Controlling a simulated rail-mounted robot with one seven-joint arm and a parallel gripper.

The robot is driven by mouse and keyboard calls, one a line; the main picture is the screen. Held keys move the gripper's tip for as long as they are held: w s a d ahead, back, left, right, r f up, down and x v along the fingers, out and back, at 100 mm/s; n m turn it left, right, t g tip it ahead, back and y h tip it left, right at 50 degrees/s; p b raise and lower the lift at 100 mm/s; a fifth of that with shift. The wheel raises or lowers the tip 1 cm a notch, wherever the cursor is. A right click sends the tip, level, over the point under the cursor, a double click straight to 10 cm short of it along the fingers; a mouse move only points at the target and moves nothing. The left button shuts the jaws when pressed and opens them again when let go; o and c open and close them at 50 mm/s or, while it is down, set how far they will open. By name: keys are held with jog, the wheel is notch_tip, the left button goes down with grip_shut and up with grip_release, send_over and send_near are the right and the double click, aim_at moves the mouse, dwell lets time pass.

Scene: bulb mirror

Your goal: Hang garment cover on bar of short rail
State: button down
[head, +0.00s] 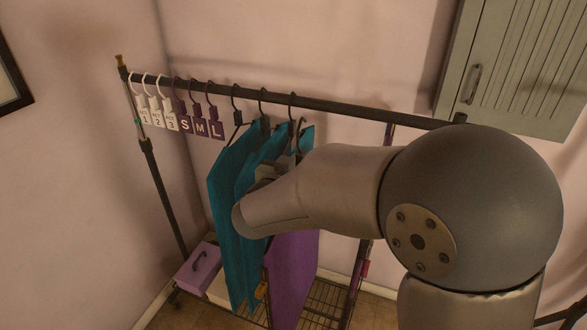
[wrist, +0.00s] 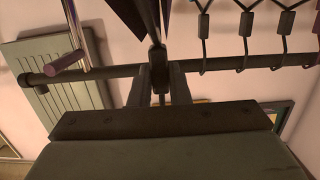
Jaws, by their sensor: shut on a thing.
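The garment rail's dark bar (head: 330,109) crosses the head view and also shows in the wrist view (wrist: 100,73). Teal garment covers (head: 229,215) hang from it on dark hangers. A purple garment cover (head: 292,270) shows below my arm, its upper part hidden. My gripper (wrist: 160,86) is shut on the dark neck of a hanger, with dark purple cloth beside it in the wrist view. In the head view a separate hook (head: 301,124) stands just below the bar, above my gripper. I cannot tell whether this hook touches the bar.
White and purple size tags (head: 187,120) hang at the bar's left. A lilac box (head: 198,270) sits on the lower wire shelf. A grey cabinet (head: 515,65) is on the wall at right. The bar right of the hangers is clear, partly behind my arm.

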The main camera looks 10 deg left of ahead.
jog(key=shift+r+p+x, duration=0.15)
jog(key=shift+r+x, duration=0.25)
jog(key=shift+x, duration=2.45)
jog(key=shift+r+p+x, duration=0.1)
jog(key=shift+r+x, duration=0.3)
jog(key=shift+x, duration=2.45)
jog(key=shift+r+p+x, duration=0.15)
jog(key=shift+r+x, duration=0.25)
jog(key=shift+x, duration=2.4)
jog(key=shift+w, duration=0.2)
jog(key=shift+f, duration=0.1)
jog(key=shift+f+b, duration=0.65)
jog(key=shift+f, duration=0.2)
jog(key=c, duration=1.3)
grip_release()
jog(key=shift+s, duration=0.15)
jog(key=shift+f+b+v, duration=0.1)
jog(key=shift+f+v, duration=0.1)
jog(key=shift+v, duration=0.9)
jog(key=shift+f+b+v, duration=0.15)
jog(key=shift+f+v, duration=0.05)
jog(key=shift+v, duration=0.9)
jog(key=shift+f+b+v, duration=0.1)
jog(key=shift+f+v, duration=0.1)
jog(key=shift+v, duration=0.9)
